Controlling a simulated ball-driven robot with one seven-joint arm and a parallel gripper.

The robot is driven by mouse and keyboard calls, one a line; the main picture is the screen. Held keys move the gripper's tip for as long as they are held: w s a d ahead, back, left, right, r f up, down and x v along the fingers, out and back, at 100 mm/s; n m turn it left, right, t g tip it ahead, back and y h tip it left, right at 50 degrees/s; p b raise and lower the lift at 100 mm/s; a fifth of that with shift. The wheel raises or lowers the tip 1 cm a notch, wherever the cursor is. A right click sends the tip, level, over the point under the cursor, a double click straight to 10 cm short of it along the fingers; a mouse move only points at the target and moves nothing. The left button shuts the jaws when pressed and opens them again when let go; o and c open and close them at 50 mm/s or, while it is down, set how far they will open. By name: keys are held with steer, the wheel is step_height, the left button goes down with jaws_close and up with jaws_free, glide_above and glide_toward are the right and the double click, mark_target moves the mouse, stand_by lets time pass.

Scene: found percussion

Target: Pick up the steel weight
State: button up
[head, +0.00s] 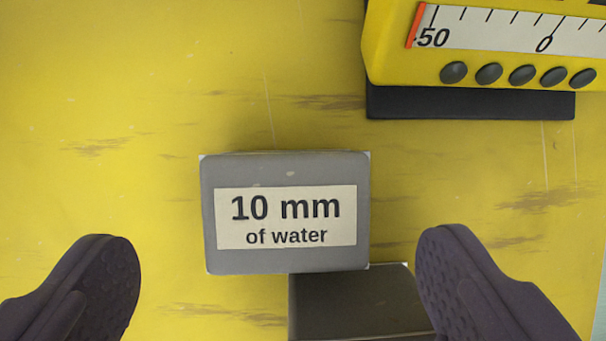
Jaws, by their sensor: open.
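The steel weight (285,170) appears to be the grey block with worn corners and a pale label reading "10 mm of water". It is in the middle of the head view, seen from above. My gripper (278,238) is open, with one dark textured finger at the lower left and one at the lower right. The block lies between and slightly beyond the fingertips, with yellow surface showing on both sides. Neither finger touches it. Nothing is held.
A dark block (355,305) sits just below the grey block, close to the right finger and partly cut off. A yellow gauge (385,55) with a scale and several dark knobs stands at the upper right on a dark base. The scuffed yellow surface (120,100) is clear at left.

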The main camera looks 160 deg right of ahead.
mark_target(286, 223)
steer(key=b+x, duration=0.2)
steer(key=x, duration=0.3)
steer(key=shift+d, duration=0.1)
steer(key=shift+c, duration=0.8)
steer(key=shift+r, duration=0.1)
steer(key=c, duration=1.1)
